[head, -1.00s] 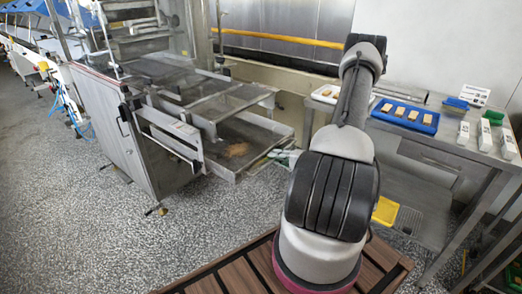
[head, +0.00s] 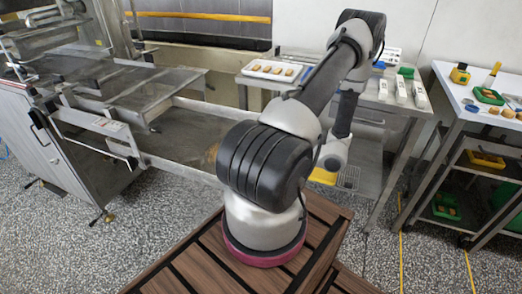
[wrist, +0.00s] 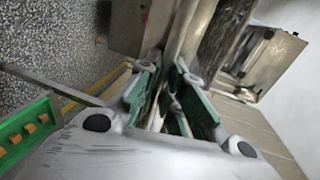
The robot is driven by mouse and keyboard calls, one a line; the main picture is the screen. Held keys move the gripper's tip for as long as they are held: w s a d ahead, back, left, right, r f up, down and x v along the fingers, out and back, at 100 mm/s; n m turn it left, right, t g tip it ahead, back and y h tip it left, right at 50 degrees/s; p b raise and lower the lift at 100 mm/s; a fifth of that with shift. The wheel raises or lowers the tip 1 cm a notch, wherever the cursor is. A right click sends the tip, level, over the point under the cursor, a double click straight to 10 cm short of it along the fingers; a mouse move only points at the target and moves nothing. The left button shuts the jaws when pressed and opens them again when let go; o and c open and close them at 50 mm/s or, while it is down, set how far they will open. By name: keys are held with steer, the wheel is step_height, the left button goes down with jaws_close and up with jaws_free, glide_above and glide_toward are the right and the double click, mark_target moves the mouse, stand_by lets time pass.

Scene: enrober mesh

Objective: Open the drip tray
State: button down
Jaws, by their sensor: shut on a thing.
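The drip tray (head: 182,140) is the low, shallow metal tray at the side of the enrober (head: 70,150). In the head view it extends well out to the right from under the mesh belt, and its outer end is hidden behind my arm. My gripper is hidden there too. In the wrist view my gripper (wrist: 174,98) has its green-padded fingers closed around a narrow metal part that joins the tray. The fingers cover most of the gripped part, so its exact shape cannot be told.
A steel table (head: 290,85) with a white tray of brown pieces (head: 275,70) stands behind my arm. A cart (head: 480,150) with tools stands at the right. A yellow object (head: 322,176) lies low beyond my base. Speckled floor is open at the front left.

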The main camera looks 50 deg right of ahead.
steer(key=c, duration=1.5)
jaws_free()
steer(key=shift+c, duration=0.2)
steer(key=shift+d, duration=0.1)
steer(key=v, duration=1.2)
